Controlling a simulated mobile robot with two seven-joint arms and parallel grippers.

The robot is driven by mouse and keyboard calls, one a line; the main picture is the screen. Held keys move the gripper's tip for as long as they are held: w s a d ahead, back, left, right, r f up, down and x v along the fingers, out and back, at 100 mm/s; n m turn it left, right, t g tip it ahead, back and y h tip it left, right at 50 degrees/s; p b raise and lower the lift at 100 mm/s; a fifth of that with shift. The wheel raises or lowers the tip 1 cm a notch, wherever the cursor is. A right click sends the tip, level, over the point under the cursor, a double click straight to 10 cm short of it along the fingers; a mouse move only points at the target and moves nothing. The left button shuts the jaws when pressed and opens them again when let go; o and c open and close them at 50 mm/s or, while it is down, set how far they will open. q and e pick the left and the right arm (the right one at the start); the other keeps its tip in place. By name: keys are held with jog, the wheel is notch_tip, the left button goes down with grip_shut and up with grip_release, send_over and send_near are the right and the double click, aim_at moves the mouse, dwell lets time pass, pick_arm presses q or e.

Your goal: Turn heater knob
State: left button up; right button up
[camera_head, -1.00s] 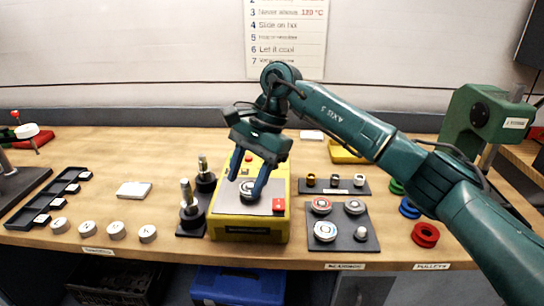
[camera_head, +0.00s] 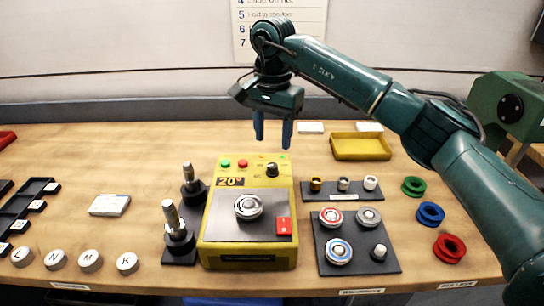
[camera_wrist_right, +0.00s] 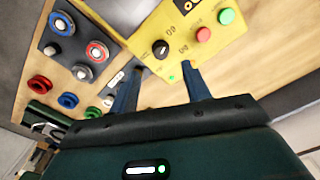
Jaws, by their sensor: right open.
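The heater (camera_head: 249,254) is a yellow box on the bench with a grey plate, a metal bearing ring (camera_head: 248,207) on that plate, and a display reading 20°. Its black knob (camera_head: 272,170) sits on the back panel; it also shows in the right wrist view (camera_wrist_right: 160,49). My right gripper (camera_head: 272,144) is open and empty, its blue fingers pointing down just behind and above the knob, apart from it. In the wrist view the fingertips (camera_wrist_right: 162,72) lie on either side of a line to the knob. My left gripper is out of view.
Green (camera_head: 225,163) and red (camera_head: 243,164) buttons sit left of the knob, and a red switch (camera_head: 284,226) in front. Metal posts (camera_head: 175,229) stand left of the heater. A bearing board (camera_head: 378,262), pulleys (camera_head: 430,213) and a yellow tray (camera_head: 361,147) are to the right.

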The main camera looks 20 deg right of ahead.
aim_at(272, 165)
notch_tip(272, 165, down, 7)
jog(key=shift+f+p, duration=0.15)
jog(key=shift+p, duration=0.3)
jog(key=shift+c, duration=0.5)
jog(key=c, duration=0.9)
